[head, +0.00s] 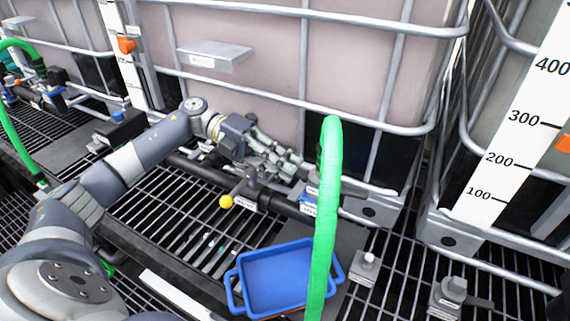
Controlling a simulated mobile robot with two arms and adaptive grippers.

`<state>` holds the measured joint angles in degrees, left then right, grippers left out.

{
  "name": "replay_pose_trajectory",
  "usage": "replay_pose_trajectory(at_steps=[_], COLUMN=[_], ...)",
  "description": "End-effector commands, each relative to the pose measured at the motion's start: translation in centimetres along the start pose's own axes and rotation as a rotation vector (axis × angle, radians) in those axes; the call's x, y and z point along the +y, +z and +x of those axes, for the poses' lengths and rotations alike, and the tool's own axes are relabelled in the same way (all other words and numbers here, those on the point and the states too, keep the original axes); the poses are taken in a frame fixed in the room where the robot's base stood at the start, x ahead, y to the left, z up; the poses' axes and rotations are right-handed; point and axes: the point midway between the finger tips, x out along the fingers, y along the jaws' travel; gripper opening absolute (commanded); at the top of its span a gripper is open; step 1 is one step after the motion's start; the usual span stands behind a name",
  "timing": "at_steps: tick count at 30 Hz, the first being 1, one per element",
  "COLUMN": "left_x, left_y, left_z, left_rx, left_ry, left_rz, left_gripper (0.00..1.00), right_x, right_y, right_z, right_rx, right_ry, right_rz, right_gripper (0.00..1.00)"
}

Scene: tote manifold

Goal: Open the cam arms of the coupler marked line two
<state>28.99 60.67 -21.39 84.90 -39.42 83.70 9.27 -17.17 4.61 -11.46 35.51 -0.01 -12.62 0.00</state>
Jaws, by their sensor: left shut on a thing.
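The coupler (312,190) sits at the end of the dark pipe, where the green hose (327,200) arches down in front of it. The other cam arm cannot be made out. My right gripper is out of view.
A blue tray (275,278) lies below on the grating (165,215). The caged tank (275,70) rises close behind. Grey fittings (365,267) stand at lower right.

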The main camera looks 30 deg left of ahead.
Motion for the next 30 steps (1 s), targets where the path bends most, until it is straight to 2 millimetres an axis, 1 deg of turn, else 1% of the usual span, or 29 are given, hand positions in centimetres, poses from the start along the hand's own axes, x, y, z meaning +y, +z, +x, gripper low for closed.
replay_pose_trajectory(at_steps=[2, 3, 4, 13, 17, 20, 25, 30], left_x=[0.0, 0.0, 0.0, 0.0, 0.0, 0.0, -0.1, -0.1], left_y=[0.0, 0.0, 0.0, 0.0, 0.1, 0.1, 0.1, 0.1], left_z=[0.0, 0.0, 0.0, 0.0, -0.8, -2.3, -6.1, -9.3], left_rx=[0.001, 0.001, 0.001, 0.0, -0.002, -0.004, -0.006, -0.004], left_ry=[-0.001, 0.0, 0.0, 0.001, 0.002, 0.002, 0.002, -0.001], left_rz=[0.0, 0.0, 0.0, 0.0, 0.0, -0.001, 0.0, 0.0], left_gripper=[0.0, 0.16, 0.17, 0.17, 0.17, 0.17, 0.17, 0.17], right_x=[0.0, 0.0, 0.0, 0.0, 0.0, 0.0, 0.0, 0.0], right_y=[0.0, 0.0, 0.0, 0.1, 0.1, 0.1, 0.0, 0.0], right_z=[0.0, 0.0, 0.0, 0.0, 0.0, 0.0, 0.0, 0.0], right_rx=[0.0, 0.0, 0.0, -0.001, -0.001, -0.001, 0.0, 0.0], right_ry=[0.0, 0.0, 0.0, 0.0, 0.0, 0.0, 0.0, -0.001], right_rz=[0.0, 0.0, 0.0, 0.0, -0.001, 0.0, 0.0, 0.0], right_gripper=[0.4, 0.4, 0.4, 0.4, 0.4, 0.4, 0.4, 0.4])
